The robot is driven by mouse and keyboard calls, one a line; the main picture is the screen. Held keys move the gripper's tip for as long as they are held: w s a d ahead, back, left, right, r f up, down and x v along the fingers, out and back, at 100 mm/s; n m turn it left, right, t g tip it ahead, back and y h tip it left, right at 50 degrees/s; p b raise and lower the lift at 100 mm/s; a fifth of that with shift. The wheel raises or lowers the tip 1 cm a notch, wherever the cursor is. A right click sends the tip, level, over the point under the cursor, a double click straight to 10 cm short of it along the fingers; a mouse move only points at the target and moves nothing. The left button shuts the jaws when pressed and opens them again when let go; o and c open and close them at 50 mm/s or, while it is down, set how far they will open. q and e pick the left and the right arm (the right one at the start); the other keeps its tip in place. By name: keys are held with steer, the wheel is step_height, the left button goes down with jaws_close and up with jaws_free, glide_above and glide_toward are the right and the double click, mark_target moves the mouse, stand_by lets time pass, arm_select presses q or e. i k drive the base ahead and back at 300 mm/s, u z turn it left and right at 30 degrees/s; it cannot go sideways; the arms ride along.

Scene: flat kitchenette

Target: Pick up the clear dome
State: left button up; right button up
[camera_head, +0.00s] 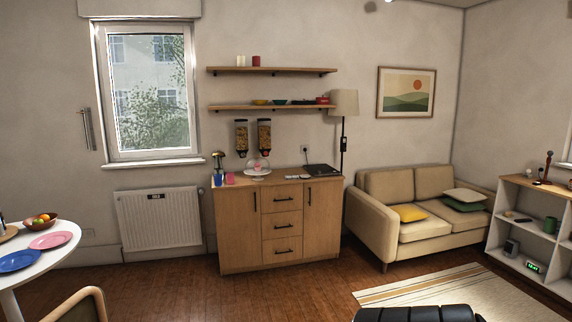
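A small clear dome (257,165) stands on a white stand (257,173) on top of the wooden cabinet (265,184) by the far wall. Something pale or pinkish shows through the dome, too small to make out. The cabinet is well away from me across the room. Neither of my grippers is in view.
Beside the dome are blue (218,180) and pink (229,178) items and a dark flat appliance (321,170). Two cereal dispensers (241,136) hang above. A round table (62,257) and chair (80,306) stand at left, a sofa (415,205) at right. Wooden floor before the cabinet is clear.

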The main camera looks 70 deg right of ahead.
mark_target(257, 164)
steer(key=z, duration=0.95)
steer(key=i, duration=1.4)
steer(key=z, duration=1.3)
steer(key=i, duration=2.4)
